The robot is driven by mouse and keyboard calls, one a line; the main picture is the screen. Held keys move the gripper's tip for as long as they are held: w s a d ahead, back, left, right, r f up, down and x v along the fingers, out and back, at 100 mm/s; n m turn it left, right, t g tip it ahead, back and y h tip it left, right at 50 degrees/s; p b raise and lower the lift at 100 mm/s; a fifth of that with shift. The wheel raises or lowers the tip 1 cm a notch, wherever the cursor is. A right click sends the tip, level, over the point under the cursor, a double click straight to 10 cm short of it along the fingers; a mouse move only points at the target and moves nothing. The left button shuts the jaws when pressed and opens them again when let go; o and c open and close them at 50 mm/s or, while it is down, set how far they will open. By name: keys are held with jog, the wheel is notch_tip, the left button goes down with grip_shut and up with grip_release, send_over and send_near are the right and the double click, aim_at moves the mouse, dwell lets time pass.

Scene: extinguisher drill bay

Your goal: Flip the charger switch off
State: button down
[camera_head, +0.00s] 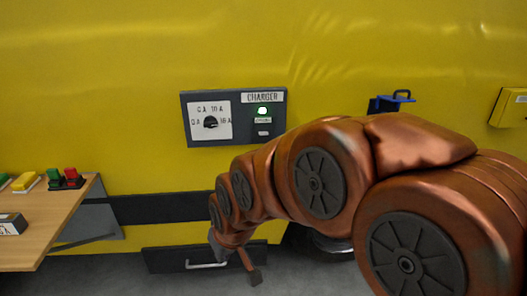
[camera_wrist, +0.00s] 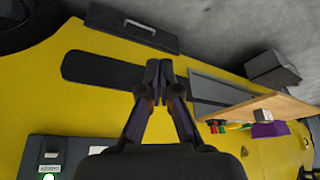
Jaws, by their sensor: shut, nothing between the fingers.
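The charger panel (camera_head: 234,117) is a dark box on the yellow wall. It has a white dial face (camera_head: 210,121) with a black knob, a CHARGER label, a lit green lamp (camera_head: 263,111) and a small switch (camera_head: 263,133) below it. The switch is too small for me to tell its position. In the wrist view part of the panel (camera_wrist: 47,150) shows at the lower left. My gripper (camera_wrist: 159,66) is shut and empty. In the head view my gripper (camera_head: 252,270) hangs low, below the panel and apart from it.
A wooden shelf (camera_head: 45,225) with red, green and yellow blocks juts out at the left. A dark drawer (camera_head: 203,258) with a handle is low on the wall. A blue bracket (camera_head: 391,102) and a yellow box (camera_head: 511,108) are at the right. The wall around the panel is clear.

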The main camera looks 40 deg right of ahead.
jog(key=w+d+f+m+t+h+b, duration=0.1)
jog(key=w+d+t+b, duration=0.45)
jog(key=w, duration=0.45)
jog(key=w+d+f+m+t+h+b, duration=0.1)
jog(key=w+d+t+h+b, duration=0.1)
jog(key=w+d+t+b, duration=0.5)
jog(key=w+d+r+m+t+h+b, duration=0.1)
jog(key=d+r+m+h+b, duration=0.1)
jog(key=d+h, duration=0.2)
jog(key=w+d+r+m+t+h+b, duration=0.1)
jog(key=d+r+m+h+b, duration=0.1)
jog(key=d, duration=0.9)
jog(key=shift+w+d+h+b, duration=0.3)
jog(key=shift+h+b, duration=0.5)
jog(key=shift+h, duration=0.3)
jog(key=shift+w+r, duration=0.1)
send_near(263, 135)
notch_tip(263, 135, up, 4)
jog(key=w, duration=0.2)
jog(key=shift+w+d+f, duration=0.75)
jog(key=shift+w+d, duration=0.1)
jog(key=shift+d, duration=0.05)
jog(key=shift+w+d+f+b, duration=0.3)
jog(key=shift+w+d, duration=0.15)
jog(key=shift+w, duration=0.25)
